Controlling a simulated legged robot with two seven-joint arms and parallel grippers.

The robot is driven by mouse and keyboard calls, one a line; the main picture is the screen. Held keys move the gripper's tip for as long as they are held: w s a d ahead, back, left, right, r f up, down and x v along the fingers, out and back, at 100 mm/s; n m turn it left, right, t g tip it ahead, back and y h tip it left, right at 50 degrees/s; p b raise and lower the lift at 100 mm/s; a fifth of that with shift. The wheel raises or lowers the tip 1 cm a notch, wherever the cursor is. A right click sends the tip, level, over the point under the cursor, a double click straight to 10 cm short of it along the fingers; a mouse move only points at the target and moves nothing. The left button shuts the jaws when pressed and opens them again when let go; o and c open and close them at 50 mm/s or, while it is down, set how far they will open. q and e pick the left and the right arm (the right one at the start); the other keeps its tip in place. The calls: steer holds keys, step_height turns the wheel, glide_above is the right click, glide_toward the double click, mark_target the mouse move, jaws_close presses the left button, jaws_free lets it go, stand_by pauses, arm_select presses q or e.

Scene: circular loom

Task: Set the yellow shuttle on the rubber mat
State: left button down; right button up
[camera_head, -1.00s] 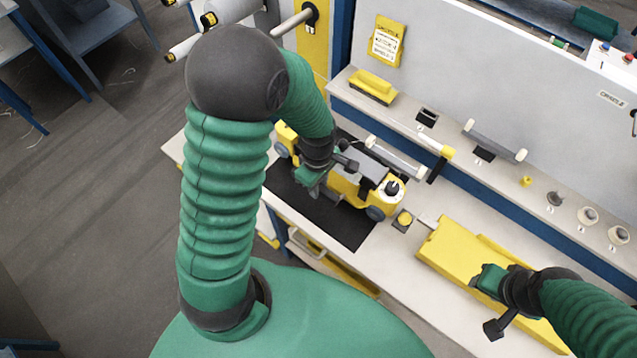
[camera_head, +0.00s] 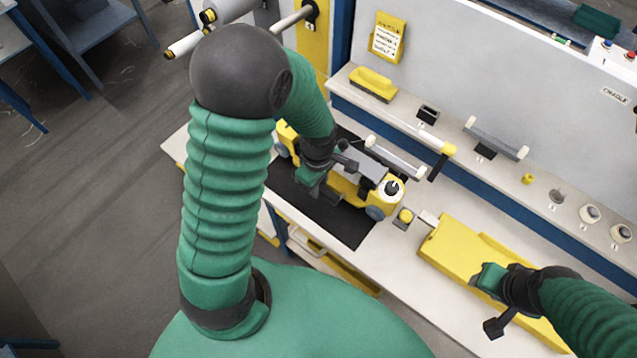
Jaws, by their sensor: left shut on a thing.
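The yellow shuttle (camera_head: 348,188), a long wheeled body with a grey top, is at the black rubber mat (camera_head: 318,214) on the bench. Its far end and one wheel show beyond my arm. Its near end, with a white-and-black knob, lies at the mat's right end. My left gripper (camera_head: 329,170) is shut on the shuttle from above, around its middle. I cannot tell whether its wheels fully touch the mat. My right gripper (camera_head: 488,303) is open and empty over a long yellow block (camera_head: 455,246) at the bench's right.
A small yellow button box (camera_head: 405,216) sits just right of the mat. Behind runs a shelf (camera_head: 404,122) with a yellow brush (camera_head: 373,84), a roller bar (camera_head: 497,138) and several small knobs. A white-handled bar (camera_head: 396,158) lies close behind the shuttle.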

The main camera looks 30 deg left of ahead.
arm_select(q)
steer(key=shift+f, duration=0.4)
stand_by(0.3)
steer(key=c, duration=1.2)
jaws_free()
steer(key=shift+o, duration=0.2)
steer(key=shift+s+f, duration=0.1)
step_height(320, 180, up, 17)
steer(key=shift+p, duration=0.3)
steer(key=shift+f, duration=0.1)
